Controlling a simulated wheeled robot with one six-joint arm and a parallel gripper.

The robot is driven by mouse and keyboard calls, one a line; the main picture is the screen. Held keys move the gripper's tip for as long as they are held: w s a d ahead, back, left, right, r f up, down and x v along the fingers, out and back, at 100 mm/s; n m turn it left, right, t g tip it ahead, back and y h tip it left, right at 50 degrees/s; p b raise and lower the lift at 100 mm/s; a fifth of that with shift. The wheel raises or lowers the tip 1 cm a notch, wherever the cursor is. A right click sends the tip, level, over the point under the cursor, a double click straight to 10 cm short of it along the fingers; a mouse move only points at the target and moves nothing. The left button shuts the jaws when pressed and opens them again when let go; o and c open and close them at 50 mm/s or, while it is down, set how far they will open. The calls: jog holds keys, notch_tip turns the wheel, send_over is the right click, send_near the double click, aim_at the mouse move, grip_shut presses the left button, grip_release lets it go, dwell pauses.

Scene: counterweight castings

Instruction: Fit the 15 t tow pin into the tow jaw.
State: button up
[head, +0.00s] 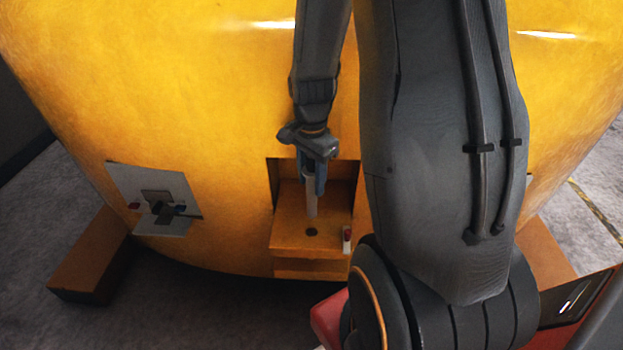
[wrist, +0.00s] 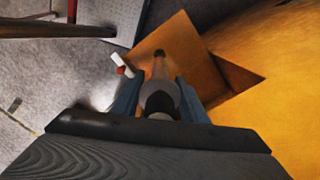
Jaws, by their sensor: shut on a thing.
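The tow jaw (head: 290,232) is a squared recess in the big yellow casting, with a dark round hole (head: 311,232) in its lower ledge. My gripper (head: 315,178) points down in front of the recess, its blue fingers shut on the grey tow pin (head: 311,203). The pin hangs about upright, its lower end showing just above the hole in the head view, apart from it. In the wrist view the pin (wrist: 160,92) runs from between the fingers (wrist: 160,98) towards the orange ledge (wrist: 190,58); a dark spot shows at its far end. The exact alignment is hard to tell.
A small red-and-white piece (head: 347,238) stands at the ledge's right edge. A pale plate (head: 125,183) with a dark fitting is on the casting at left. Orange blocks (head: 88,260) stick out below the casting. The recess walls are close around the gripper.

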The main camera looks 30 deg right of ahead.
aim_at(311, 195)
jog(key=shift+f+b, duration=1.4)
jog(key=shift+f, duration=1.45)
jog(key=shift+p, duration=0.6)
